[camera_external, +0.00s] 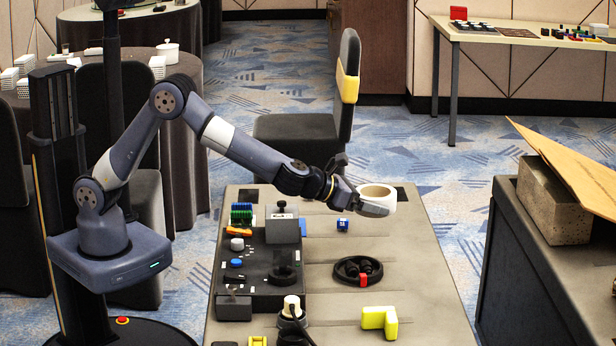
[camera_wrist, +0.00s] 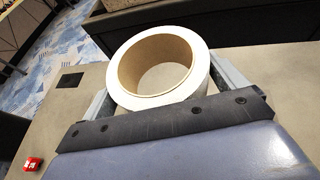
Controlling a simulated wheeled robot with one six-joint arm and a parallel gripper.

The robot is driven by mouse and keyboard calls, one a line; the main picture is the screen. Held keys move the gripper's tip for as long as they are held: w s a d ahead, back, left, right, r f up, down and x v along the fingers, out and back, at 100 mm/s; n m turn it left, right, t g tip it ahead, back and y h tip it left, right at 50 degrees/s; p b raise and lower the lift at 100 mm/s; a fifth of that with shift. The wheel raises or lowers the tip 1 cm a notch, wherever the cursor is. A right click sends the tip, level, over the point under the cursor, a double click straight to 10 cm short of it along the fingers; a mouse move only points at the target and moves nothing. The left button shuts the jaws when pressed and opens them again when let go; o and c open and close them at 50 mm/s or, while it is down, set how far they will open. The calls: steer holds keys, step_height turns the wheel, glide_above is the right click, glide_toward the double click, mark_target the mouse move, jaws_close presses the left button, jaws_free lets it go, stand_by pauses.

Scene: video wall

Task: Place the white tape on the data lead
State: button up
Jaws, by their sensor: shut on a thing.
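The white tape (camera_external: 378,189) is a white roll with a brown core. My gripper (camera_external: 372,205) is shut on it and holds it in the air above the far part of the grey table. In the wrist view the tape (camera_wrist: 140,102) sits between the two fingers, with its open hole showing. A black coiled lead (camera_external: 343,272) with a red piece on it lies flat on the table, nearer the camera than the gripper. It looks like the data lead; its label cannot be read.
A black tray (camera_external: 262,262) with several small parts lies along the table's left side. A yellow block (camera_external: 380,320) and a small blue block (camera_external: 342,224) lie near the coil. A dark counter (camera_external: 540,260) stands at the right.

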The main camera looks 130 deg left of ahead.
steer(key=m+t, duration=0.1)
glide_above(353, 264)
step_height(353, 264, down, 3)
steer(key=shift+w+f+h+b, duration=0.15)
steer(key=shift+h+b, duration=0.35)
steer(key=shift+b, duration=0.5)
steer(key=shift+f+b, duration=0.85)
steer(key=shift+f, duration=2.05)
steer(key=shift+f, duration=0.1)
steer(key=o, duration=0.7)
steer(key=shift+f, duration=0.1)
steer(key=shift+o, duration=0.7)
